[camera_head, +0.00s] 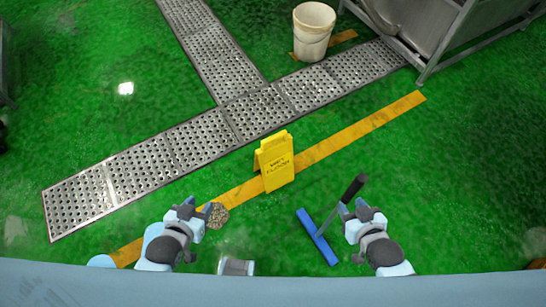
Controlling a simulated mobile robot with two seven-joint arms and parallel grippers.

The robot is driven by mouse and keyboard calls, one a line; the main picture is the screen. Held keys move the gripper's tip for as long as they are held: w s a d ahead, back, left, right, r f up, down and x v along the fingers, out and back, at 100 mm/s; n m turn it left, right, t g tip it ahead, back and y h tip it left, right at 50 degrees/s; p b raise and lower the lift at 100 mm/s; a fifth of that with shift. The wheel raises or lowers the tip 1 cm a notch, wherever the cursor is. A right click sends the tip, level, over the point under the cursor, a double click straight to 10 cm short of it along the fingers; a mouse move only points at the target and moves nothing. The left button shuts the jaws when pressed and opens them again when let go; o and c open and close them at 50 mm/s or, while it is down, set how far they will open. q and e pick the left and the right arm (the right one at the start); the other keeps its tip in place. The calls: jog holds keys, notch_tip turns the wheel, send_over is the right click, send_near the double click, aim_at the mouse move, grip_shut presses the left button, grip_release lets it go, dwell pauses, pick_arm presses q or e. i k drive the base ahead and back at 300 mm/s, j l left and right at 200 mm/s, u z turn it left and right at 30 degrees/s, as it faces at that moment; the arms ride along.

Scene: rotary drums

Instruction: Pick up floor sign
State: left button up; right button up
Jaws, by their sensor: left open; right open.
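The yellow floor sign (278,165) stands upright on the green floor, in the middle of the head view, with dark lettering on its face. It stands on the yellow floor stripe. My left gripper (197,208) is open, lower left of the sign and apart from it. My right gripper (360,204) is open, lower right of the sign and apart from it. Nothing shows held in either gripper.
A blue-headed tool (318,238) with a dark handle lies beside my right gripper. A small brownish pile (217,216) is beside my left gripper. Metal drain grates (172,145) cross the floor behind the sign. A white bucket (313,32) and metal frame (447,45) stand at the back.

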aim_at(275, 158)
jog(key=j+z, duration=0.15)
jog(key=z, duration=0.25)
jog(key=i+j+z, duration=0.15)
jog(key=z, duration=0.2)
jog(key=j+z, duration=0.15)
jog(key=z, duration=0.25)
jog(key=j+z, duration=0.3)
jog(key=j, duration=0.2)
jog(key=j+z, duration=0.3)
jog(key=j, duration=0.8)
jog(key=k+j+z, duration=0.15)
jog(key=j, duration=0.4)
jog(key=k+j, duration=0.1)
jog(key=j, duration=0.45)
jog(key=k+j+z, duration=0.1)
jog(key=j, duration=0.45)
jog(key=i+j, duration=0.15)
jog(key=j, duration=0.15)
jog(key=i+j, duration=0.2)
jog(key=j, duration=0.1)
